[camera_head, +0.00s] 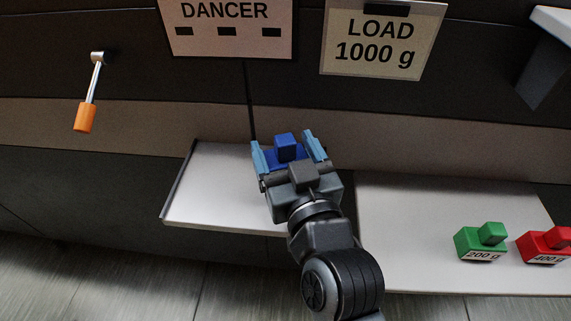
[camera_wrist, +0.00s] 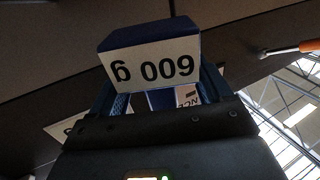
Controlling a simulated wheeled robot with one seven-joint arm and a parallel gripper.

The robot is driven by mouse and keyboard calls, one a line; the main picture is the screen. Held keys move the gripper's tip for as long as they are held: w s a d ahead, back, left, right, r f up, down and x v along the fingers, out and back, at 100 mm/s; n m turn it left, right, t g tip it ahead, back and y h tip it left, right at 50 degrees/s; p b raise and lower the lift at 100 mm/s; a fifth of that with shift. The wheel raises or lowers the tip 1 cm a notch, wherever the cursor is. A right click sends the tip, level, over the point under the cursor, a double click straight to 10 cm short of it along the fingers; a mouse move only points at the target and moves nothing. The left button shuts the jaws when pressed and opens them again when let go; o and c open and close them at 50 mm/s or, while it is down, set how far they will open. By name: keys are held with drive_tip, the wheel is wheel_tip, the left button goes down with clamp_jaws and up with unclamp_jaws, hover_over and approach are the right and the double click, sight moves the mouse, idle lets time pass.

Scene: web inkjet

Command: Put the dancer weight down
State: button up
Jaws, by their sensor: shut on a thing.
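A blue weight (camera_head: 286,146) is between the two light-blue fingers of my gripper (camera_head: 287,152), which is shut on it. In the wrist view the blue weight (camera_wrist: 150,31) shows a white label reading 600 g, upside down in the picture. The gripper is over the right part of the left grey shelf (camera_head: 205,200), below the DANCER sign (camera_head: 228,42). My gripper hides part of the weight and the shelf under it. I cannot tell whether the weight touches the shelf.
A wider shelf (camera_head: 400,240) at the right carries a green 200 g weight (camera_head: 480,243) and a red 400 g weight (camera_head: 545,246). A LOAD 1000 g sign (camera_head: 384,42) hangs above. An orange-handled lever (camera_head: 86,115) is at the left. The left shelf's left part is clear.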

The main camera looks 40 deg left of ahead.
sight(285, 165)
wheel_tip(285, 165, down, 3)
drive_tip(key=shift+w+f, duration=0.15)
drive_tip(key=shift+f, duration=0.35)
drive_tip(key=shift+f+b, duration=0.15)
drive_tip(key=shift+b, duration=0.2)
drive_tip(key=o, duration=1.3)
